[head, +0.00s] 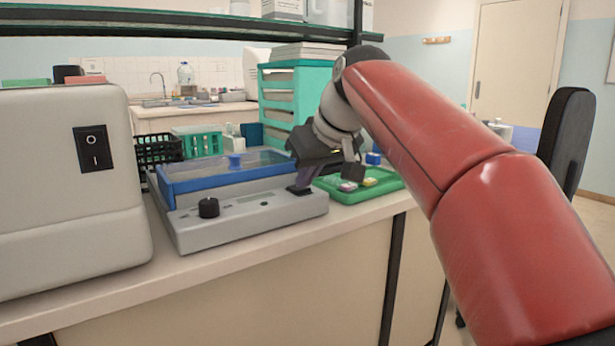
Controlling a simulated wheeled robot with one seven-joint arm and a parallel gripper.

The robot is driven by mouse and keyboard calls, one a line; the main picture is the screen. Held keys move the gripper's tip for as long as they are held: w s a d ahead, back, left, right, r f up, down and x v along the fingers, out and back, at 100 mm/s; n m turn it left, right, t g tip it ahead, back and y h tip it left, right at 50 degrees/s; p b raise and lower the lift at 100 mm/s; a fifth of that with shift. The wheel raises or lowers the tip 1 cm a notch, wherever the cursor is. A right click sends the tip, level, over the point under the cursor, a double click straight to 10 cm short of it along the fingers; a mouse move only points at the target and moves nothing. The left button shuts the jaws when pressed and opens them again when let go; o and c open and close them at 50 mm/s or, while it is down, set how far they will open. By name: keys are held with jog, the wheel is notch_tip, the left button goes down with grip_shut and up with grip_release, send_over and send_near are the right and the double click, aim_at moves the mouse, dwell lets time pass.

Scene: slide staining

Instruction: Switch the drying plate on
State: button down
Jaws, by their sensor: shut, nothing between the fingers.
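The drying plate (262,217) is a low grey unit on the bench with a clear, blue-framed lid (215,182) that lies closed. Its front panel has a black knob (208,208) on the left and a small display in the middle. A small black part that looks like its switch (299,190) is at the panel's right end. My gripper (304,184) is shut and empty, pointing down right at this black part. The fingertips partly cover it, so I cannot tell whether they touch it or which way it is set.
A large grey machine (60,190) with its own black rocker switch (94,149) stands at the left. A green tray (385,196) with small coloured items lies right of the plate. Racks (197,142) and a teal drawer unit (297,92) stand behind. A shelf (200,24) hangs above.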

jog(key=shift+f+b, duration=0.55)
jog(key=shift+b, duration=0.4)
jog(key=shift+s+d+t+b, duration=0.1)
jog(key=shift+t+b, duration=0.2)
jog(key=shift+b, duration=0.15)
jog(key=shift+r+p, duration=1.05)
jog(key=shift+p, duration=0.2)
jog(key=shift+r+p, duration=0.25)
jog(key=shift+p, duration=0.05)
jog(key=r+p, duration=0.2)
jog(key=r, duration=0.1)
jog(key=r+p, duration=0.1)
jog(key=shift+s+r+p, duration=0.2)
jog(key=shift+s+p, duration=0.1)
jog(key=shift+p, duration=0.1)
jog(key=s+d+r+b, duration=0.1)
jog(key=s+d+r, duration=0.3)
jog(key=s+r, duration=0.1)
jog(key=shift+s+d, duration=0.3)
jog(key=shift+s, duration=0.35)
